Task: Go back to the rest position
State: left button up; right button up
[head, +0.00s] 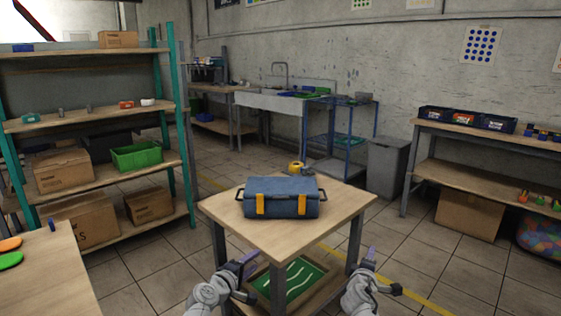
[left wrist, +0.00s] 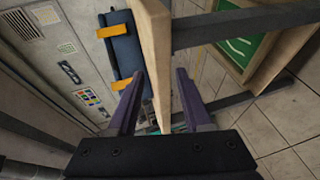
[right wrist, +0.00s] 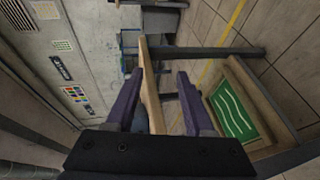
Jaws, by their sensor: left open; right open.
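My left gripper (head: 248,264) is open and empty, low in front of the near left side of the small wooden table (head: 235,210). In the left wrist view its two purple fingers (left wrist: 160,105) stand apart, with the table edge showing beyond them. My right gripper (head: 372,262) is open and empty near the table's right front leg. In the right wrist view its fingers (right wrist: 160,105) are also apart. A blue toolbox (head: 283,197) with yellow latches sits on the table, touched by neither gripper.
A yellow tape-like object (head: 296,167) is at the table's back corner. A green board with white lines (head: 290,281) lies on the lower shelf. Shelves with boxes (head: 63,169) stand left, a workbench (head: 480,144) right. A tabletop (head: 50,275) fills the near left. Tiled floor is clear at right.

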pick_arm(q)
jog(key=s+a+f+m+g+y, duration=0.2)
jog(key=s+f+m+g+y, duration=0.1)
jog(key=s+f+m+g, duration=0.85)
pick_arm(e)
jog(key=s+a+f+m+g+y, duration=0.3)
jog(key=s+f+m+g, duration=0.65)
jog(key=s+f, duration=0.4)
pick_arm(q)
jog(key=s+a+f+g+y, duration=0.2)
jog(key=s+a+f+y, duration=0.3)
jog(key=s, duration=0.4)
jog(key=s+d+m, duration=0.5)
jog(key=s+d, duration=0.1)
jog(key=d, duration=0.3)
pick_arm(e)
jog(key=s+a+f+n+g+y, duration=0.1)
jog(key=s+a+f+g, duration=0.1)
jog(key=s+a, duration=0.6)
jog(key=s+a+f+g+y, duration=0.1)
jog(key=s+a+g, duration=0.3)
jog(key=a, duration=0.5)
pick_arm(q)
notch_tip(320, 180, up, 34)
jog(key=p, duration=3.4)
jog(key=shift+w+d, duration=0.15)
pick_arm(e)
notch_tip(320, 180, up, 34)
jog(key=s+t, duration=0.1)
jog(key=shift+f, duration=0.25)
